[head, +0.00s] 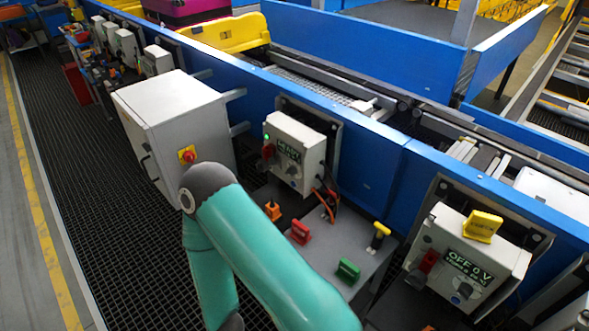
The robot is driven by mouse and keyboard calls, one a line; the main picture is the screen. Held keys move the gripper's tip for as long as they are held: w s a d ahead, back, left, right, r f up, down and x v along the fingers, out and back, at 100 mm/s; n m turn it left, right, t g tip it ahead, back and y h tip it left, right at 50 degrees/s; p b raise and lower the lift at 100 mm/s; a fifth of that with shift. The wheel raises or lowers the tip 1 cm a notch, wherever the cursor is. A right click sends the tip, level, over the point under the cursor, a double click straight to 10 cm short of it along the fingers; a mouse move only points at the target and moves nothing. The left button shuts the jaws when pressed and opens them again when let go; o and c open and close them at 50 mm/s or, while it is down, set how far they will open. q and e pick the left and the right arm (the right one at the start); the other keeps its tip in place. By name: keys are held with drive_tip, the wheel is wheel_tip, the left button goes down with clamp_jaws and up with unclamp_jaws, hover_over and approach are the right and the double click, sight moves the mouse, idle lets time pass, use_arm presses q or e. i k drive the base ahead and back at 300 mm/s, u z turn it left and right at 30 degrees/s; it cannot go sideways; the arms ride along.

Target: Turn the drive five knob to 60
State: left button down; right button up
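Several white drive boxes line the blue conveyor side. The near right drive (474,257) has a dark display reading "OFF 0 V", a dark round knob (462,292) below it and a red switch handle (429,261). A yellow tag (482,226) sits on its top. The middle drive (296,147) has a lit green lamp, a display that seems to read "READY", a grey knob (293,171) and a red handle. I cannot read which box is drive five. One of my teal arms crosses the lower middle, away from both knobs. Neither gripper is in view.
A white cabinet (172,128) with a red and yellow switch stands left of the middle drive. A grey shelf (327,258) between the drives carries red, orange, green and yellow items. Smaller drive boxes (156,60) stand farther back. The walkway grating (85,170) is clear.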

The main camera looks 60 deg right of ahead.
sight(292, 171)
drive_tip(key=u, duration=0.7)
drive_tip(key=i, duration=0.85)
drive_tip(key=z, duration=1.75)
drive_tip(key=k, duration=0.45)
drive_tip(key=z, duration=0.3)
